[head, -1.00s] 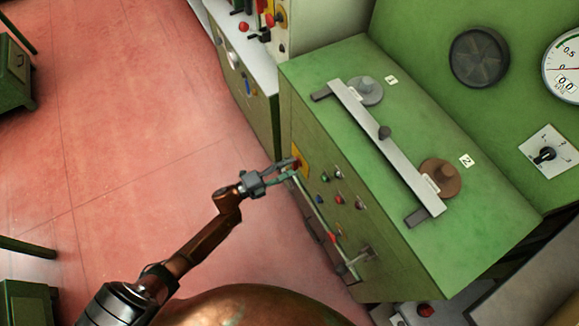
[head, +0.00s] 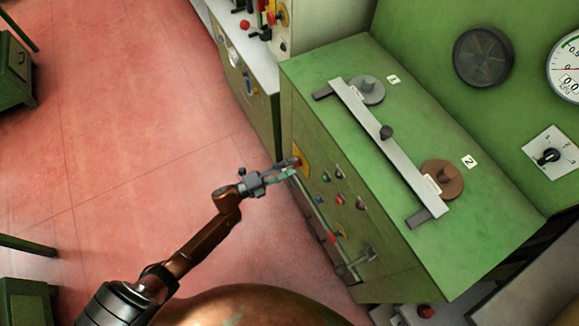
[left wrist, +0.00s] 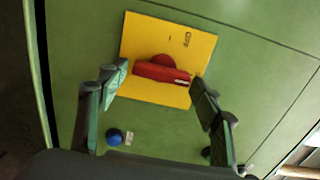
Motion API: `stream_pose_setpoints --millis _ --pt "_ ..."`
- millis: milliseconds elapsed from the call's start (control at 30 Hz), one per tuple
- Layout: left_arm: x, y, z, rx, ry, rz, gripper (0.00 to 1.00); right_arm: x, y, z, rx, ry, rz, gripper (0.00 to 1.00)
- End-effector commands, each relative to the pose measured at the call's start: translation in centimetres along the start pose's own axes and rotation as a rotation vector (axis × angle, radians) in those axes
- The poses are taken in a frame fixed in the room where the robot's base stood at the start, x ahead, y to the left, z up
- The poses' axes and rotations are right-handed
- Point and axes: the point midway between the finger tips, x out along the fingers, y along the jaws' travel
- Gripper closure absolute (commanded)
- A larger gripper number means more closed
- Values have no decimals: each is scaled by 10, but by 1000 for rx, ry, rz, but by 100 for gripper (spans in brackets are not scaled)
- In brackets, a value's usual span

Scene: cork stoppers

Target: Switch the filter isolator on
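The isolator is a red rotary handle (left wrist: 160,71) on a yellow plate (left wrist: 190,45) with small dark lettering, set in the green cabinet's front. In the left wrist view the handle lies nearly level across the plate. The lettering is too small to read surely. In the head view the yellow plate (head: 304,153) shows at the cabinet's upper left front, partly hidden by my gripper. My left gripper (left wrist: 157,78) has its fingers apart, one beyond each end of the red handle. In the head view the left gripper (head: 291,168) is at the plate. My right gripper is not in view.
A blue button (left wrist: 114,136) sits below the plate. The green cabinet top (head: 335,65) carries a grey metal bar (head: 405,165). Red floor (head: 130,130) is open at left.

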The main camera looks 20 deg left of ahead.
Motion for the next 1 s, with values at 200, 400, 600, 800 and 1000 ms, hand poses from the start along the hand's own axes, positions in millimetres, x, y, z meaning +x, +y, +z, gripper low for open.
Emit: stream_pose_setpoints --millis 200,400,600,800,1000 --pt "1 -1 0 -1 1 -2 30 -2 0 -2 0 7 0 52" --pt "-1 -1 0 -2 1 -2 30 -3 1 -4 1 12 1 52" --pt "-24 0 0 -2 0 0 30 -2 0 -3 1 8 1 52" --pt "-66 0 0 -2 0 1 30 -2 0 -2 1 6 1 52" --pt "-101 0 0 -1 0 0 30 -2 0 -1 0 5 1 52"
